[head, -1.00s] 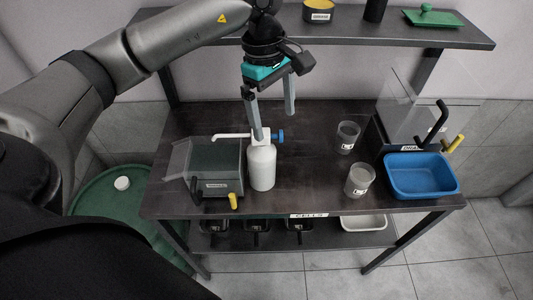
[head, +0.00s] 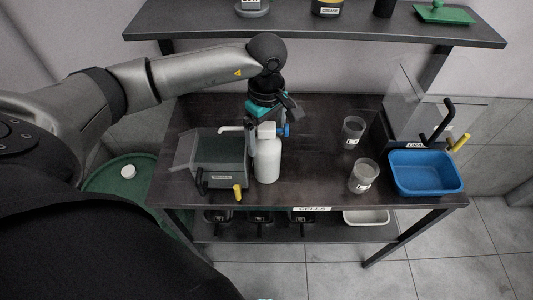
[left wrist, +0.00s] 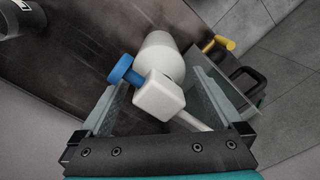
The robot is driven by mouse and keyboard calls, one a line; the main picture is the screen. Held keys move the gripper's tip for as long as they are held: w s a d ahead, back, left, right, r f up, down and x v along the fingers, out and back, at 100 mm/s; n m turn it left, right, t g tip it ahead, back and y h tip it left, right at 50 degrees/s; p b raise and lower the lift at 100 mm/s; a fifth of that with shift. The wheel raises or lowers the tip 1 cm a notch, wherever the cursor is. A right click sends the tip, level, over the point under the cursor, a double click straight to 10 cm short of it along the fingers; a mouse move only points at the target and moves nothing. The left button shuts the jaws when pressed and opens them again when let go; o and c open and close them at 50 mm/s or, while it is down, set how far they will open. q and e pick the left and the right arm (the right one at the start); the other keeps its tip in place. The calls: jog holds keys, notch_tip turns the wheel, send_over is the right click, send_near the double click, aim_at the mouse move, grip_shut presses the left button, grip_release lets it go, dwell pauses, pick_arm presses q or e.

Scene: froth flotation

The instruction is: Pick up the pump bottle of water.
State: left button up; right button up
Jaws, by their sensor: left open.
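The white pump bottle (head: 267,162) stands upright on the dark table in the head view, its spout pointing left and a blue knob on its right. In the left wrist view the bottle's white body (left wrist: 160,58) and square pump head lie between the two fingers. My left gripper (left wrist: 165,100) is open, with one finger on each side of the bottle. In the head view the left gripper (head: 262,140) is down at the bottle, its fingers partly hidden by it. I cannot tell whether a finger touches it. My right gripper is not in view.
A grey flotation cell box (head: 220,165) with a yellow handle stands close left of the bottle. Two clear beakers (head: 364,176) and a blue tray (head: 428,173) are to the right. A shelf (head: 330,30) runs above the back.

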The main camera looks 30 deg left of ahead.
pick_arm(q)
notch_tip(320, 180, down, 4)
jog(key=shift+r, duration=0.25)
jog(key=shift+w+r, duration=0.1)
grip_shut()
dwell(0.6)
